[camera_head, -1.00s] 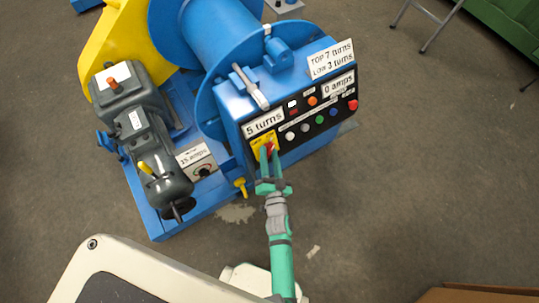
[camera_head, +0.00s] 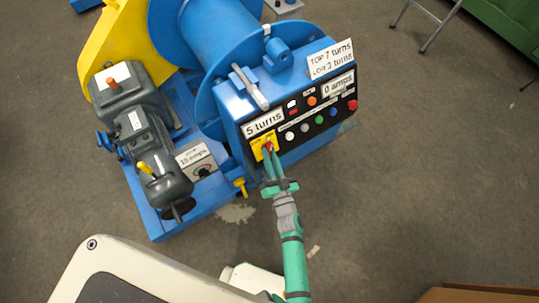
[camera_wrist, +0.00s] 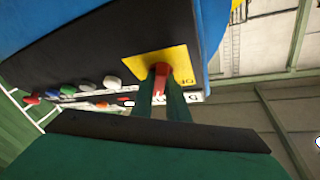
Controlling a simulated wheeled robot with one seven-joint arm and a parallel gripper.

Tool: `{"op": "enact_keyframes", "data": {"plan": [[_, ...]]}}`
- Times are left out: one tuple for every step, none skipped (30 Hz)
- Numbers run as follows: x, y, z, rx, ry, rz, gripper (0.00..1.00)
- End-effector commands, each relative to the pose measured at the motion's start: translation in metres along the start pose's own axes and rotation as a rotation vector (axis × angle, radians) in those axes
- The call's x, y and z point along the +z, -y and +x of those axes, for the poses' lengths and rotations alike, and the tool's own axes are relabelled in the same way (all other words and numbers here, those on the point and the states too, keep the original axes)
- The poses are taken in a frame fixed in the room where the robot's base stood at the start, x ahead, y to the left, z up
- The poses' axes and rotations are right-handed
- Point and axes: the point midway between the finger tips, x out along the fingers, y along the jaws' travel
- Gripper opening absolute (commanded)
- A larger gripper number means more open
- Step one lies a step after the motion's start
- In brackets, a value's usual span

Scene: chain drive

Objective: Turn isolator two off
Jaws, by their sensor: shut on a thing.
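The isolator is a red handle (camera_wrist: 160,72) on a yellow plate (camera_wrist: 178,66) at the left end of the black control panel. In the head view the yellow plate (camera_head: 259,146) sits under the "5 turns" sign, and the red handle (camera_head: 268,146) shows at my fingertips. My gripper (camera_head: 268,155) reaches the panel from below. In the wrist view its two green fingers (camera_wrist: 165,98) are closed on the red handle. Part of the handle is hidden between the fingers. Lettering on the yellow plate is only partly readable.
Several coloured buttons (camera_head: 319,119) line the panel right of the isolator. Signs read "5 turns" (camera_head: 263,123) and "0 amps" (camera_head: 338,84). A grey motor (camera_head: 160,170) and a "15 amps" box (camera_head: 196,158) stand left. The floor (camera_head: 400,190) to the right is clear.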

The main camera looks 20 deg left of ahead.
Motion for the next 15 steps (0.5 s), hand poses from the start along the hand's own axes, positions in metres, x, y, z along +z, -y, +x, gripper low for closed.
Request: {"op": "enact_keyframes", "data": {"plan": [[0.0007, -0.0004, 0.0008, -0.029, 0.002, -0.037, 0.00], [0.0011, -0.0009, 0.0008, -0.045, 0.003, -0.060, 0.00], [0.0006, -0.0012, 0.0010, -0.067, 0.002, -0.091, 0.00], [0.0005, -0.0018, 0.0010, -0.084, 0.002, -0.115, 0.00], [0.0008, -0.0023, 0.0010, -0.100, 0.002, -0.137, 0.00], [0.0003, -0.0026, 0.0012, -0.122, 0.001, -0.170, 0.00], [0.0001, -0.0033, 0.0012, -0.138, 0.001, -0.192, 0.00], [0.0003, -0.0036, 0.0013, -0.155, 0.002, -0.215, 0.00], [-0.0003, -0.0041, 0.0014, -0.177, 0.001, -0.247, 0.00], [-0.0003, -0.0046, 0.0015, -0.193, 0.001, -0.270, 0.00], [-0.0002, -0.0049, 0.0016, -0.210, 0.001, -0.293, 0.00], [-0.0009, -0.0057, 0.0016, -0.231, 0.000, -0.324, 0.00], [-0.0007, -0.0057, 0.0019, -0.248, 0.001, -0.348, 0.00], [-0.0011, -0.0063, 0.0018, -0.264, 0.000, -0.371, 0.00], [-0.0011, -0.0071, 0.0020, -0.286, 0.001, -0.402, 0.00]]}}
